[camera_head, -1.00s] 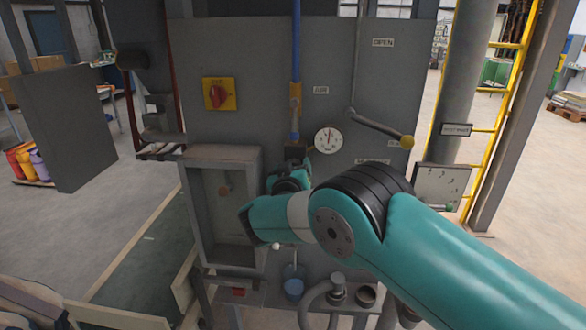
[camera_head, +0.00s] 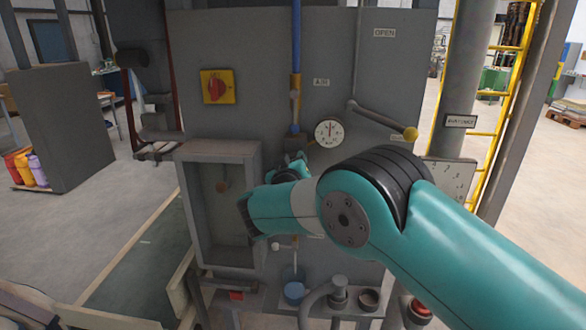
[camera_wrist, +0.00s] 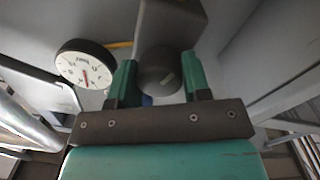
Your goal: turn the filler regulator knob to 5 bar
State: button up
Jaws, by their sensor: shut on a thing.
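The regulator knob (camera_wrist: 160,72) is a dark round cap below a grey block in the wrist view. My gripper (camera_wrist: 159,64) has one teal finger on each side of it and is shut on it. In the head view my own arm hides the knob and most of my gripper. The round white pressure gauge (camera_head: 328,133) is on the grey panel, just above and right of my wrist. It also shows in the wrist view (camera_wrist: 85,66), left of the knob, with a red needle. The needle stands near upright in the head view; its figures are too small to read surely.
A blue pipe (camera_head: 296,40) runs down the grey panel (camera_head: 270,55) to the regulator. A yellow-tipped lever (camera_head: 409,133) sticks out right of the gauge. A red switch on a yellow plate (camera_head: 217,87) is at upper left. An open grey box (camera_head: 222,152) juts out left of my wrist.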

jog(key=o, duration=0.9)
jog(key=shift+o, duration=0.2)
jog(key=s+a+b, duration=0.1)
jog(key=s+b, duration=0.6)
jog(key=s, duration=1)
jog(key=shift+s+b, duration=0.2)
jog(key=shift+b, duration=0.15)
